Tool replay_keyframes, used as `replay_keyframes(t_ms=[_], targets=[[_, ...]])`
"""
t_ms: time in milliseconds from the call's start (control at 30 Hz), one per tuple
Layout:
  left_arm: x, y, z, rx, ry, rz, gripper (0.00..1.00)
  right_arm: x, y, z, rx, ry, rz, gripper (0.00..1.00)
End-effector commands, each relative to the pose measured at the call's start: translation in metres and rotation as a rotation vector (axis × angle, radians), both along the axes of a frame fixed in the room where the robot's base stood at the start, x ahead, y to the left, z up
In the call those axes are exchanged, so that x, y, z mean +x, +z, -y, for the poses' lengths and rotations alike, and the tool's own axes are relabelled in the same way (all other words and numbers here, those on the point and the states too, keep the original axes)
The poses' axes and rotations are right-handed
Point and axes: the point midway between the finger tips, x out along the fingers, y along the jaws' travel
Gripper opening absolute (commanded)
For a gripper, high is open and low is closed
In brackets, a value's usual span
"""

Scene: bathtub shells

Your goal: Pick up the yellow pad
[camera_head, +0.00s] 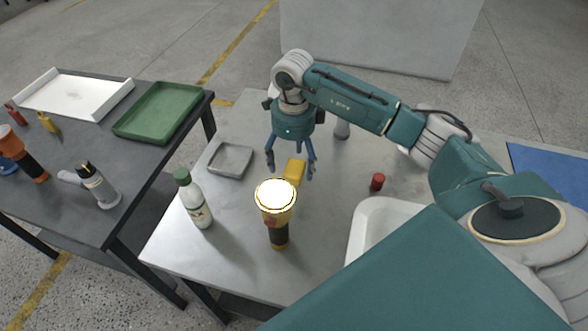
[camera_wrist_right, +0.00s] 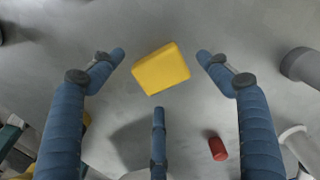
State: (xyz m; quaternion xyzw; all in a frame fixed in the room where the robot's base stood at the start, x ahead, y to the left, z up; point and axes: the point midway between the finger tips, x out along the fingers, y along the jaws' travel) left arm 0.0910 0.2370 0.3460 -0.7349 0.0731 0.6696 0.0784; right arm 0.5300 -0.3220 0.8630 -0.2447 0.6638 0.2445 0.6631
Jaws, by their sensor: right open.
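In the right wrist view the yellow pad (camera_wrist_right: 161,69) sits slightly turned, between and a little beyond my fingertips. My right gripper (camera_head: 291,172) is above the pad, pointing down, with its fingers spread; its fingers (camera_wrist_right: 160,75) also show in the wrist view, apart from the pad. It holds nothing. My left gripper is not in view.
The flashlight (camera_head: 278,215) stands close in front of the pad. A white bottle (camera_head: 194,203), a grey tray (camera_head: 231,161), a red cylinder (camera_head: 377,182) and a white basin (camera_head: 362,222) share the table. A side table holds a green tray (camera_head: 160,111).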

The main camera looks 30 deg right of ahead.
Motion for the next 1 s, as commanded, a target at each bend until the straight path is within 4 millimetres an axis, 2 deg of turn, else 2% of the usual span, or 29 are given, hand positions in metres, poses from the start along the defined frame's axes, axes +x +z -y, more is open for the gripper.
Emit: replay_keyframes(t_ms=[33, 200, 467, 700, 733, 1000], targets=[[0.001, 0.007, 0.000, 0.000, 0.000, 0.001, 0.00, -0.002, -0.006, 0.001, 0.000, -0.001, -0.006, 0.77], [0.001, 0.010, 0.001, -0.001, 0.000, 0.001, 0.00, -0.001, -0.026, 0.001, 0.001, 0.001, -0.001, 0.77], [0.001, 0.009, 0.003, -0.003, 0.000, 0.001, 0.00, 0.000, -0.030, 0.001, 0.000, 0.001, 0.001, 0.77], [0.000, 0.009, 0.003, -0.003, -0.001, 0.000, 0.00, 0.000, -0.030, 0.001, 0.001, 0.001, 0.001, 0.31], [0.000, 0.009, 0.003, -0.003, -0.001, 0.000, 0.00, 0.000, -0.030, 0.001, 0.001, 0.001, 0.001, 0.28], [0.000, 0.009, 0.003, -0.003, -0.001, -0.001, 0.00, -0.001, -0.030, 0.001, 0.000, 0.001, 0.000, 0.28]])
